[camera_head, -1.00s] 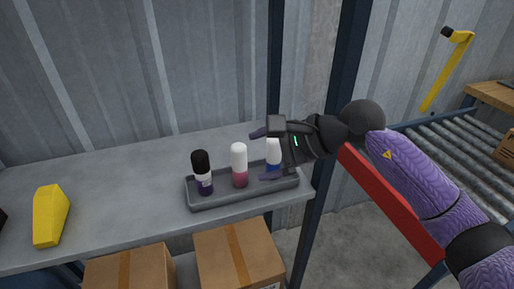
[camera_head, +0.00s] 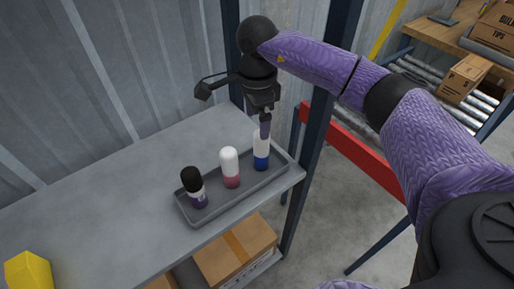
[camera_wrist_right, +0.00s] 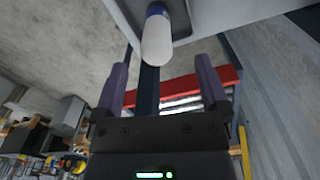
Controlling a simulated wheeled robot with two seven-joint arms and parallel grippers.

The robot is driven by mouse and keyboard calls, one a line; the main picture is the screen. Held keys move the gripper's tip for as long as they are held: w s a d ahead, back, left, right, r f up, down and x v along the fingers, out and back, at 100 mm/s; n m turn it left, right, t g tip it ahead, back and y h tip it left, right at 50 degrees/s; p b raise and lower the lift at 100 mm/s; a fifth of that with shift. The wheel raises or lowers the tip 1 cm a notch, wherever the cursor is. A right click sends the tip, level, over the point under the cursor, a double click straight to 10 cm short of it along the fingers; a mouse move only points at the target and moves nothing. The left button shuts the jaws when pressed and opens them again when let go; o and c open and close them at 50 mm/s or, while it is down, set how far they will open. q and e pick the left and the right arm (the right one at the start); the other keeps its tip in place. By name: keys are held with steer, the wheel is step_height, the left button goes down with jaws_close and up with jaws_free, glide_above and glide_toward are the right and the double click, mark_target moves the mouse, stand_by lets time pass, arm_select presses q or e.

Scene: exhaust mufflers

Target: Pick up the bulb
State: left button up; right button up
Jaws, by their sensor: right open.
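No clear light bulb shows; three small bottle-like items stand upright in a grey tray (camera_head: 216,212) on the shelf. One is black and purple (camera_head: 195,188), one white and pink (camera_head: 230,168), one white and blue (camera_head: 261,155). My right gripper (camera_head: 265,130) points down over the white-and-blue item and partly hides its top. In the right wrist view, this item (camera_wrist_right: 157,38) lies ahead, its white end toward my open, empty right gripper (camera_wrist_right: 160,75). I cannot tell any contact. My left gripper is out of view.
The grey shelf (camera_head: 110,190) is mostly clear left of the tray, with a yellow object (camera_head: 28,275) at its front left. A dark post (camera_head: 318,120) stands close right of the tray. A corrugated wall is behind; cardboard boxes (camera_head: 235,255) sit below.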

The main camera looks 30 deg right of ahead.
mark_target(261, 151)
steer(key=f, duration=0.1)
steer(key=f+b, duration=0.1)
steer(key=f, duration=0.3)
steer(key=shift+s+d, duration=0.4)
steer(key=shift+f, duration=0.4)
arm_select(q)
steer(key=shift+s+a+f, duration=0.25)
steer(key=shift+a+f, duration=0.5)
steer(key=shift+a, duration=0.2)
arm_select(e)
steer(key=shift+r, duration=0.1)
steer(key=shift+w, duration=0.1)
steer(key=c, duration=0.7)
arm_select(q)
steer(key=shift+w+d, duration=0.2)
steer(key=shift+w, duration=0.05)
arm_select(e)
jaws_close()
